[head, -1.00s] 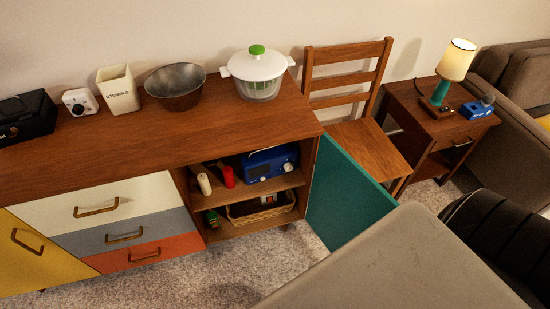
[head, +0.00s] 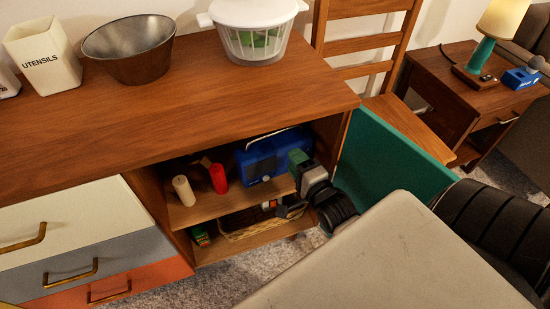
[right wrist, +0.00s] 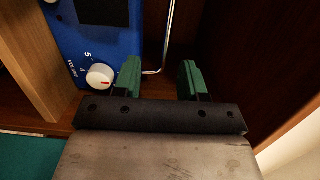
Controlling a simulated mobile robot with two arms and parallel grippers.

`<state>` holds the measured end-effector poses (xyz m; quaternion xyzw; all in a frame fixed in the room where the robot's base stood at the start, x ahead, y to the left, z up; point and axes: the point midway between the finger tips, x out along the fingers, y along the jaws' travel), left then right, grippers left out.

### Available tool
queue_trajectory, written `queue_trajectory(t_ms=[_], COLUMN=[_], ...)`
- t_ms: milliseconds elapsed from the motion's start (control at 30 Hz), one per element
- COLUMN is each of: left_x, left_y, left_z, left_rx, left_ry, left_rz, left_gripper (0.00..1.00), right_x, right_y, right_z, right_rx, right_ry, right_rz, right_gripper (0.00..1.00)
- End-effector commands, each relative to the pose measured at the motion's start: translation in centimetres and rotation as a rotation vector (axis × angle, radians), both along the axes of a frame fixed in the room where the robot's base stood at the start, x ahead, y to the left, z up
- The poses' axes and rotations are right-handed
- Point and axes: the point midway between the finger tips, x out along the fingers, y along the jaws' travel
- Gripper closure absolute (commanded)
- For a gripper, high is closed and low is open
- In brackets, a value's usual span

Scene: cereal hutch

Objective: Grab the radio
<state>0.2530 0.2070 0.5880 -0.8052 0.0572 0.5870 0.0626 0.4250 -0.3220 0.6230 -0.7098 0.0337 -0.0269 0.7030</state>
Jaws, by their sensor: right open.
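The blue radio (head: 268,157) stands on the upper shelf inside the open cabinet, with its thin handle raised above it. In the right wrist view the radio (right wrist: 103,40) fills the upper left, with a white knob and a dark panel. My right gripper (head: 297,165) is at the cabinet opening, by the radio's right end. In the right wrist view the gripper (right wrist: 160,78) is open, its green fingers apart. The metal handle shows between and beyond them, and nothing is clamped. The gripper hides part of the radio's right end in the head view. My left gripper is out of view.
A red candle (head: 218,178) and a cream candle (head: 184,190) stand left of the radio. A basket (head: 240,231) sits on the lower shelf. The open teal door (head: 385,150) and the cabinet's right wall bound the right side. A chair (head: 358,73) stands behind the door.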

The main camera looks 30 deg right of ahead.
Motion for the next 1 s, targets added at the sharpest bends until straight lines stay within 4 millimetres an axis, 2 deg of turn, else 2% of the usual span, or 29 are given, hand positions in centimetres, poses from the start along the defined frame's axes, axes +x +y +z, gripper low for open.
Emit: queue_trajectory(t_ms=[300, 500, 800, 1000], left_x=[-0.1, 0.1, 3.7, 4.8], left_y=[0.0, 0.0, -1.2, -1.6], left_z=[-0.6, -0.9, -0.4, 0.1], left_rx=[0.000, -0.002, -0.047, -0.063], left_ry=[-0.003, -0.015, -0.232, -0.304], left_rz=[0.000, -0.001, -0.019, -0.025], left_gripper=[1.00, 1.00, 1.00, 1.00], right_x=[4.5, 5.9, 9.6, 10.7], right_y=[-0.4, -0.5, -0.7, -0.8], right_z=[0.4, 0.6, 1.1, 1.2], right_rx=[0.010, 0.009, 0.008, 0.009], right_ry=[-0.016, -0.015, -0.014, -0.012], right_rz=[0.001, 0.001, 0.001, 0.000], right_gripper=[0.58, 0.58, 0.58, 0.58])
